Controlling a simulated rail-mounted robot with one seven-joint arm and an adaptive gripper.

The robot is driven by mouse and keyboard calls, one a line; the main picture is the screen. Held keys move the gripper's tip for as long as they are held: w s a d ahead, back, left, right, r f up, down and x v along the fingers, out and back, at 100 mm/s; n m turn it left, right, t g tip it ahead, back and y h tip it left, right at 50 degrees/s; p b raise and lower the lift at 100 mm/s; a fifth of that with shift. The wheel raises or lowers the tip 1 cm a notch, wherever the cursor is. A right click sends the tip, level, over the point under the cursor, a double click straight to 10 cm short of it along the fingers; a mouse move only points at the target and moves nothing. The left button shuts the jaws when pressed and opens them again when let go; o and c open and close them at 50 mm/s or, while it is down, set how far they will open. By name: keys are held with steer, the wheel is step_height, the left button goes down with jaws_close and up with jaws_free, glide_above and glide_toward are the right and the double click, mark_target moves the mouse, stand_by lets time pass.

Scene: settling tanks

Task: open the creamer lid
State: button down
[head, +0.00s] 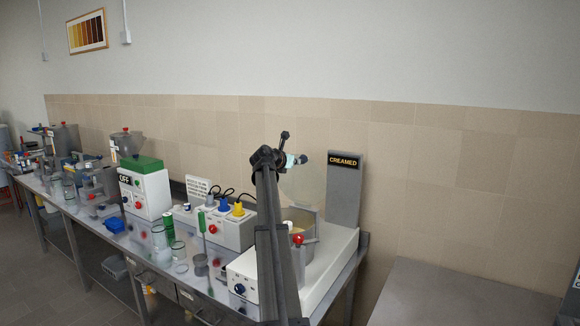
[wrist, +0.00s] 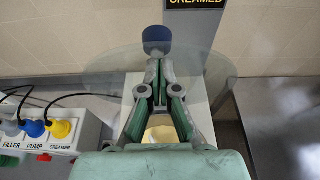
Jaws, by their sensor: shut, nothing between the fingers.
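The creamer is the white-based machine (head: 325,265) at the right end of the bench, with a metal tank (head: 312,222) holding something pale yellow. Its clear round lid (head: 312,188) appears raised, standing up behind the tank; it is faint against the tiles. The lid's dark blue knob (head: 305,158) is at its upper part and also shows in the wrist view (wrist: 157,38). My gripper (head: 296,160) is shut and empty, its tips right by the knob; in the wrist view the fingertips (wrist: 153,66) meet just below it. Whether they touch the lid, I cannot tell.
A grey post with a CREAMED sign (head: 344,162) rises behind the creamer. A socket box (head: 226,228) with blue and yellow plugs stands to its left, then a white OFF box (head: 146,190). Glass jars crowd the bench front. A bare grey surface (head: 470,295) lies at right.

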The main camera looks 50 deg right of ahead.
mark_target(298, 156)
steer(key=d, duration=0.3)
steer(key=d+r+p, duration=0.1)
steer(key=d, duration=0.1)
steer(key=shift+w, duration=0.25)
